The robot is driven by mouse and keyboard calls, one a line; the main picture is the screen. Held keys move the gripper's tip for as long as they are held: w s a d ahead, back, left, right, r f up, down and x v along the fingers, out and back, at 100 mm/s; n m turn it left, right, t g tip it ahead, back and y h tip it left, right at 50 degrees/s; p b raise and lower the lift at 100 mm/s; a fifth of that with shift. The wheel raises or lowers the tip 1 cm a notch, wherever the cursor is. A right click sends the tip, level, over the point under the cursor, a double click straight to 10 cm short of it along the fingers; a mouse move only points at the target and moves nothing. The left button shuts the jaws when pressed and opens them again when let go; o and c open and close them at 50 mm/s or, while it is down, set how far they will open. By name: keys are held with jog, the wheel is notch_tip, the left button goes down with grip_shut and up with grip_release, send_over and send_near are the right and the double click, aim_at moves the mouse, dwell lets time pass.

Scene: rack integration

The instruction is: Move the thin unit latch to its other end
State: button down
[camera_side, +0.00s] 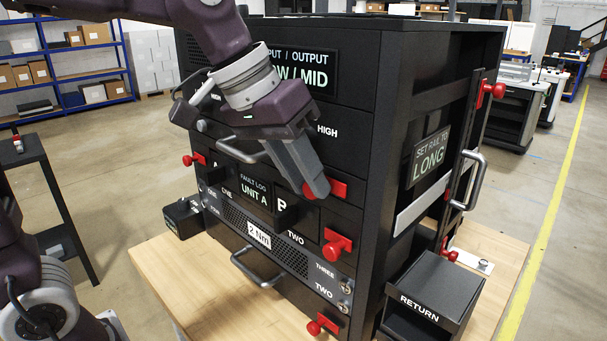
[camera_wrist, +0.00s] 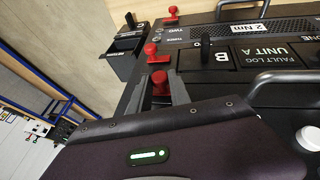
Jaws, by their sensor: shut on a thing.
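My gripper (camera_side: 322,190) reaches down to the right front edge of the black rack (camera_side: 345,130), just above and right of the letter B. It is shut on a red latch (camera_wrist: 160,82), whose knob shows between the two grey fingers in the wrist view. In the side view part of this latch (camera_side: 338,188) shows beside the fingertips; the rest is hidden. Other red latches sit at the left end near A (camera_side: 195,159), below on the right (camera_side: 336,246) and at the bottom right (camera_side: 322,323). I cannot tell for certain which latch is the thin unit's.
A bar handle (camera_side: 243,153) lies left of my gripper and another (camera_side: 258,268) is lower down. A black knob (camera_side: 292,212) sticks out below. A RETURN bin (camera_side: 430,295) stands at the right on the wooden table (camera_side: 150,260). The rack's right side carries a rail and handle (camera_side: 475,180).

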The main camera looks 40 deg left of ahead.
jog(key=shift+d+r, duration=0.1)
jog(key=shift+d, duration=1.1)
jog(key=c, duration=1.2)
grip_release()
jog(key=shift+d, duration=0.1)
jog(key=v, duration=0.7)
